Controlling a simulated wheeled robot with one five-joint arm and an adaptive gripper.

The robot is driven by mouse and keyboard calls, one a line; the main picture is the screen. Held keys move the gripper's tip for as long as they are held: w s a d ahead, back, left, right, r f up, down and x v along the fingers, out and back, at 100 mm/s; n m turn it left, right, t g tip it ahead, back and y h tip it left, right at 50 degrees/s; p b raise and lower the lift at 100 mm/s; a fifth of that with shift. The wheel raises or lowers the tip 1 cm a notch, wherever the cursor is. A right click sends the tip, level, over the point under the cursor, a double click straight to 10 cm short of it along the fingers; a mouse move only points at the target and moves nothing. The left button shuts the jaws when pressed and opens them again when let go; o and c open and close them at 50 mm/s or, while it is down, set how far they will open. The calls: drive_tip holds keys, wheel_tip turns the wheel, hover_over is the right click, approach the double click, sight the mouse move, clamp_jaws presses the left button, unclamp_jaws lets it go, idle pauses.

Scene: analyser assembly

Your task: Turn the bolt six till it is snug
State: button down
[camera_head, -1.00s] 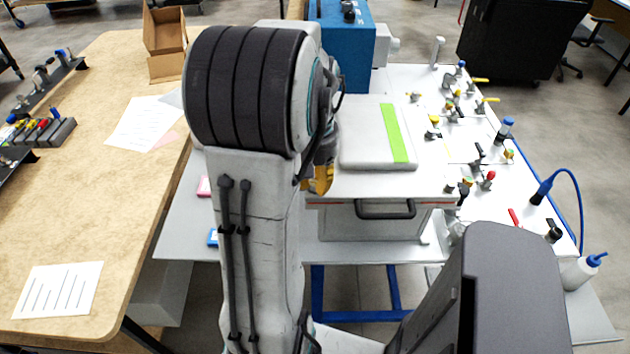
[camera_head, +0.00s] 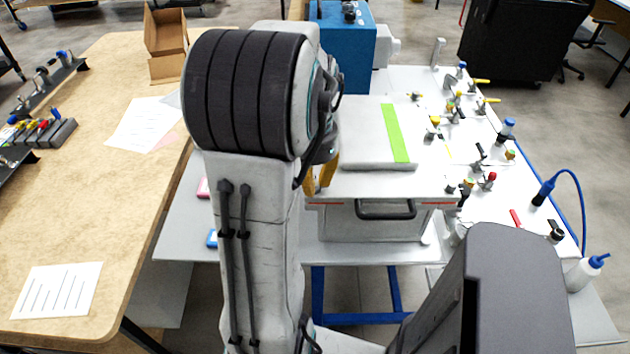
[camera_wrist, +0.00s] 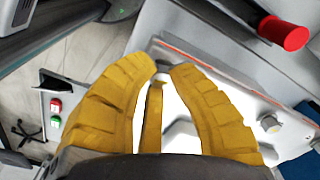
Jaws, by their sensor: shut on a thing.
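My gripper (camera_head: 322,178) shows in the head view as yellow fingers beside my forearm, at the front left corner of the white analyser housing (camera_head: 345,183). In the wrist view, the yellow fingers of my gripper (camera_wrist: 164,72) close in at their tips around a small grey piece (camera_wrist: 162,77), which appears to be the bolt head. Most of the bolt is hidden by the fingers, and no number can be read on it. A third yellow finger (camera_wrist: 152,118) shows between the other two.
A grey lid with a green stripe (camera_head: 395,133) lies on the housing. A drawer with a dark handle (camera_head: 386,210) is below. A blue unit (camera_head: 345,60) stands behind. A red cylinder (camera_wrist: 286,34) is close by at upper right. Valves and fittings fill the right side table.

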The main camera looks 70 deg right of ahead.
drive_tip(key=m, duration=0.5)
drive_tip(key=shift+a+m, duration=0.1)
drive_tip(key=shift+m, duration=0.2)
drive_tip(key=m, duration=0.4)
drive_tip(key=shift+w, duration=0.1)
drive_tip(key=m, duration=0.5)
drive_tip(key=shift+d+m, duration=0.25)
drive_tip(key=shift+m, duration=0.15)
drive_tip(key=m, duration=0.4)
drive_tip(key=shift+d+r+m, duration=0.15)
drive_tip(key=shift+d+m, duration=0.05)
drive_tip(key=shift+m, duration=0.2)
drive_tip(key=c, duration=1.3)
unclamp_jaws()
drive_tip(key=shift+w, duration=0.15)
drive_tip(key=shift+o, duration=0.8)
